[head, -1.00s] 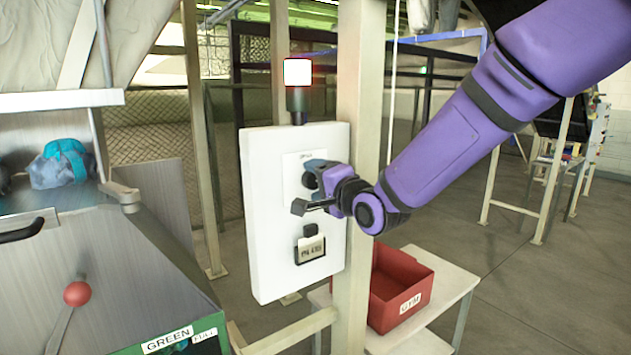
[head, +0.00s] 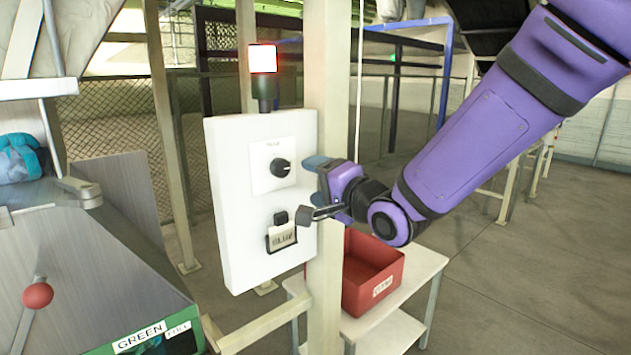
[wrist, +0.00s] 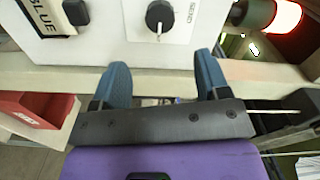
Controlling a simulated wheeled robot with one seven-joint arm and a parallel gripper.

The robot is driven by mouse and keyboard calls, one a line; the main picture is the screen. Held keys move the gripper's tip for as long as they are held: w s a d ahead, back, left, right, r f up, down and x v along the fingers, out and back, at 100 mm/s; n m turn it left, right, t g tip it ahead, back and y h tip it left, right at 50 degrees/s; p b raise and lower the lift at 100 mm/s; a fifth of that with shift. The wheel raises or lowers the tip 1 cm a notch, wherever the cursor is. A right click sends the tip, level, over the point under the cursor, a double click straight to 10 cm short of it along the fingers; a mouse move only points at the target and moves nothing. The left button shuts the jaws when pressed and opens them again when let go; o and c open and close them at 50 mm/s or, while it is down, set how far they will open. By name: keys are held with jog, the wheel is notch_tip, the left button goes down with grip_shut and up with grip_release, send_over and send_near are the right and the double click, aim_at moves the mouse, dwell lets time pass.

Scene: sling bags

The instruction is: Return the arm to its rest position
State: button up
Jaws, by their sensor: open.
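My purple arm reaches in from the upper right in the head view. My gripper (head: 312,180) is at the right edge of the white control panel (head: 225,215), apart from the black knob (head: 280,168). In the wrist view, the blue fingers (wrist: 160,80) are spread apart with nothing between them. The knob (wrist: 160,17) shows beyond them, on the panel (wrist: 105,42).
A lit red and white lamp (head: 263,75) tops the panel. A labelled switch (head: 281,232) sits below the knob. A beige post (head: 325,90) stands close beside my gripper. A red bin (head: 372,270) rests on a white table (head: 420,265). Open floor lies right.

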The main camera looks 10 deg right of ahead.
jog(key=shift+d, duration=0.1)
jog(key=s+d+r+n+g+h, duration=0.1)
jog(key=s+d+n+g+h, duration=0.2)
jog(key=d, duration=0.4)
jog(key=s+d+n+h, duration=0.1)
jog(key=s+d+h, duration=0.35)
jog(key=d, duration=0.25)
jog(key=s+d+n+g+h, duration=0.1)
jog(key=s+d+n+g, duration=0.1)
jog(key=s, duration=0.7)
jog(key=s+d+n+g+h, duration=0.1)
jog(key=s+d+g, duration=0.3)
jog(key=s, duration=0.5)
jog(key=d+n, duration=0.1)
jog(key=d, duration=0.1)
jog(key=shift+s+d+f+g, duration=0.2)
jog(key=shift+d+g, duration=0.1)
jog(key=shift+g, duration=0.1)
